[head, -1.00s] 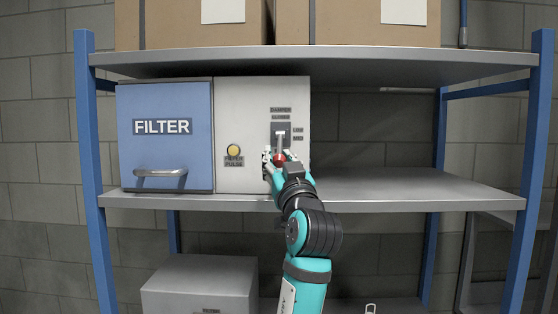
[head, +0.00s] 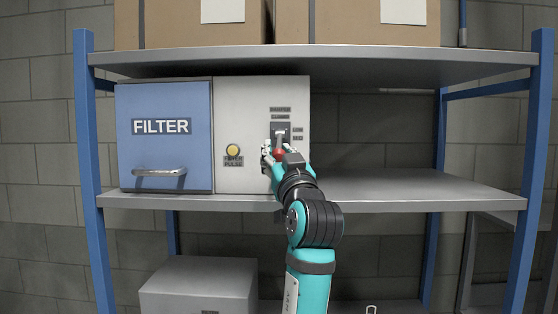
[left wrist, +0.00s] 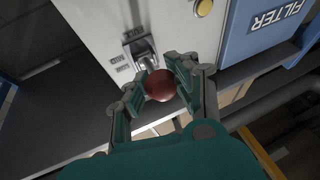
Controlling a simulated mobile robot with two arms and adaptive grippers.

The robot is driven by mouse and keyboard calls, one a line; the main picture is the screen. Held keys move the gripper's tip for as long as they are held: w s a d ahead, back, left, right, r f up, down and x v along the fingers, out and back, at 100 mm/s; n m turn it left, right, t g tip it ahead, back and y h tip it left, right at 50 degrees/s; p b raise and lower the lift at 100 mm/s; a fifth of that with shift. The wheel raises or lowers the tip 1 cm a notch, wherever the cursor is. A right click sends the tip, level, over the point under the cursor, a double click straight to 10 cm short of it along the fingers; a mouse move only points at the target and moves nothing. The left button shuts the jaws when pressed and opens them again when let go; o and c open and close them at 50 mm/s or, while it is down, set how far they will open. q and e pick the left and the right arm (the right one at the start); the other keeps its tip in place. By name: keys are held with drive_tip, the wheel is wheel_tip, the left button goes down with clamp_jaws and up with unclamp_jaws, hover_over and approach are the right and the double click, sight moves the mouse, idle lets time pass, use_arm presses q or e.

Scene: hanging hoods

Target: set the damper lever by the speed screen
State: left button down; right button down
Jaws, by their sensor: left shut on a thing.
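The damper lever has a red ball knob (head: 279,153) on a light stem, in a dark slotted plate (head: 280,131) on the pale control box (head: 235,110). Small labels above and to the right of the plate include LOW and MID. My left gripper (head: 276,157) is at the knob, its fingers on either side of it. In the left wrist view the red knob (left wrist: 160,85) sits between the two fingers, with the stem running to the plate (left wrist: 139,48). The fingers hide part of the knob in the head view. No speed screen shows. My right gripper is not in view.
A yellow filter pulse button (head: 233,150) is left of the lever. A blue FILTER door (head: 165,110) with a bar handle is further left. The shelf (head: 410,185) right of the box is clear. The upper shelf (head: 400,66) holds cardboard boxes (head: 350,25).

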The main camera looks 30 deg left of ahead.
use_arm(q)
drive_tip(key=shift+s+d+r, duration=0.1)
drive_tip(key=shift+s+r, duration=0.1)
drive_tip(key=shift+r, duration=0.4)
drive_tip(key=shift+s+d+r, duration=0.1)
drive_tip(key=shift+s+r, duration=0.05)
drive_tip(key=shift+r, duration=0.45)
drive_tip(key=shift+a, duration=0.1)
drive_tip(key=c, duration=1.4)
unclamp_jaws()
drive_tip(key=o, duration=0.4)
drive_tip(key=shift+s, duration=0.25)
drive_tip(key=shift+w+f, duration=0.15)
drive_tip(key=shift+w, duration=0.05)
drive_tip(key=shift+d+f, duration=0.15)
drive_tip(key=shift+d, duration=0.05)
drive_tip(key=v, duration=1.2)
drive_tip(key=shift+a, duration=0.1)
